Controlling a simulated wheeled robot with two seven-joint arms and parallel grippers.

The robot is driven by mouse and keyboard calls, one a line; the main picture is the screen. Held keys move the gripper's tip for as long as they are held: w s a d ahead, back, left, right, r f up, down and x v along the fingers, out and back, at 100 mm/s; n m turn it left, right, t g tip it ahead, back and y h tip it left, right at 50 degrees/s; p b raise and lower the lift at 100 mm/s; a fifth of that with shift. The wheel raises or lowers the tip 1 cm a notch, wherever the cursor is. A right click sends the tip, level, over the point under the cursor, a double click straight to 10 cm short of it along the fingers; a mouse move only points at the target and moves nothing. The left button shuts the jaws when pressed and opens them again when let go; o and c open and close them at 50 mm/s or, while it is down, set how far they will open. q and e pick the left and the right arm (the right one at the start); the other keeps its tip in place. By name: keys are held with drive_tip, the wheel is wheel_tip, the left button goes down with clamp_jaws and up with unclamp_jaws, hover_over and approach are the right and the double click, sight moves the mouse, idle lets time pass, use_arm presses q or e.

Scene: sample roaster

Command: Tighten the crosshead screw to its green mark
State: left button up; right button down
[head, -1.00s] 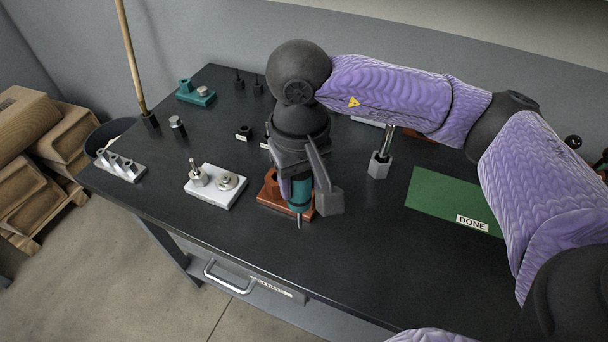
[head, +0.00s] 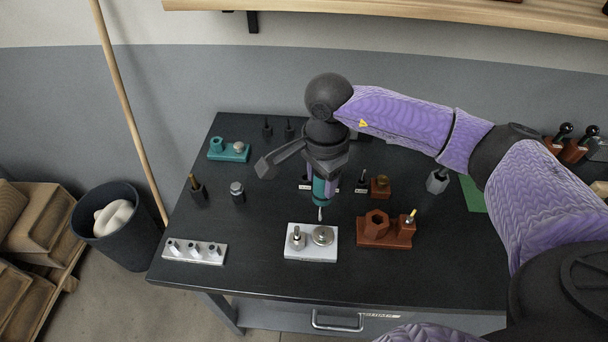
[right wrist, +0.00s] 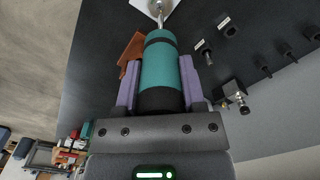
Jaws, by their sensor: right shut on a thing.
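My right gripper (head: 322,172) is shut on a teal screwdriver (head: 319,192), which points down with its metal tip (head: 320,214) just behind and above a white plate (head: 311,255). The plate carries a low round metal disc (head: 323,235) and a thin upright metal post on a round base (head: 297,238). I cannot make out which part is the crosshead screw, nor any green mark. In the right wrist view the teal handle (right wrist: 160,68) sits between the two purple fingers, its shaft pointing towards the white plate (right wrist: 172,9). Contact cannot be told. My left gripper is out of view.
A red-brown block (head: 384,232) with a hexagonal socket stands right of the plate. A light grey holder (head: 194,252) stands at the left front, a teal block (head: 229,150) at the back left.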

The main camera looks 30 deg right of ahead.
drive_tip(key=shift+d+r+m, duration=0.25)
drive_tip(key=shift+d+m, duration=0.25)
drive_tip(key=shift+m, duration=0.3)
drive_tip(key=shift+d+f+m, duration=0.1)
drive_tip(key=shift+m, duration=0.2)
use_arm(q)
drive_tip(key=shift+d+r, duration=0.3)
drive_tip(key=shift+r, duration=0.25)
use_arm(e)
drive_tip(key=shift+w+f, duration=0.1)
drive_tip(key=shift+f, duration=0.05)
wheel_tip(320, 180, down, 5)
drive_tip(key=b, duration=0.4)
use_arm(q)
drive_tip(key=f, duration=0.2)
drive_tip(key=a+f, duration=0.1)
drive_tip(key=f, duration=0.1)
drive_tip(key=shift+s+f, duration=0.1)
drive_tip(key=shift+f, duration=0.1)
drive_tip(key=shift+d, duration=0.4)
